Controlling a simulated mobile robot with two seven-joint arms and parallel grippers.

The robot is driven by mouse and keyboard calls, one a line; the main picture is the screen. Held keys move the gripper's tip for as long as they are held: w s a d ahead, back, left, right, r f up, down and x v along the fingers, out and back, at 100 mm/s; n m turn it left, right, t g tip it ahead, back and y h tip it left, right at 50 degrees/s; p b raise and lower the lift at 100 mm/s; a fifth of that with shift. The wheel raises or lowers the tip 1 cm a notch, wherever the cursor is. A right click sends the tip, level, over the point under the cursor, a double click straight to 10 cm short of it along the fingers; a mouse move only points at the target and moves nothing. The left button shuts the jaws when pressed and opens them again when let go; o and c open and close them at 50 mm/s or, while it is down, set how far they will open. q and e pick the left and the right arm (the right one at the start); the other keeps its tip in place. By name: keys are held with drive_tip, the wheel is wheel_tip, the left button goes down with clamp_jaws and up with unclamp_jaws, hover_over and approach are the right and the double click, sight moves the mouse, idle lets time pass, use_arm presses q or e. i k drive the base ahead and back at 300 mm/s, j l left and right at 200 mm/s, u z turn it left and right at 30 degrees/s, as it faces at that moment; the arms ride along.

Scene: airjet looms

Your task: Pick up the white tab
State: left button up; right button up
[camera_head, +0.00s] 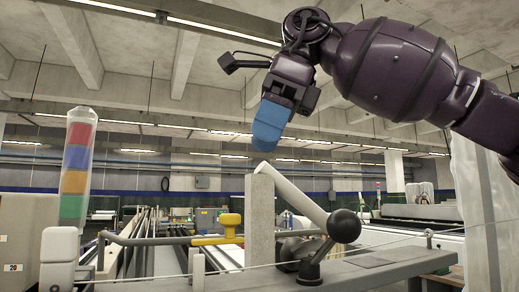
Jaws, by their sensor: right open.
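My right gripper (267,136), with blue fingers, comes in from the upper right and points down. It is open and holds nothing visible; one finger largely hides the other. Below it a pale, slanted bar (292,190) runs from the top of a grey upright post (260,222) down toward a black ball knob (344,226). A small white upright piece (198,272) stands at the lower middle left. I cannot tell for certain which pale part is the white tab. The gripper is just above the slanted bar's upper end, with no clear contact. My left gripper is not in view.
A signal tower (75,170) with red, blue, orange and green bands stands at the left on a white base (60,246). A yellow handle (218,240) and a grey rail (150,240) lie left of the post. A thin thread crosses the loom's front.

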sight(59, 247)
drive_tip(key=k, duration=1)
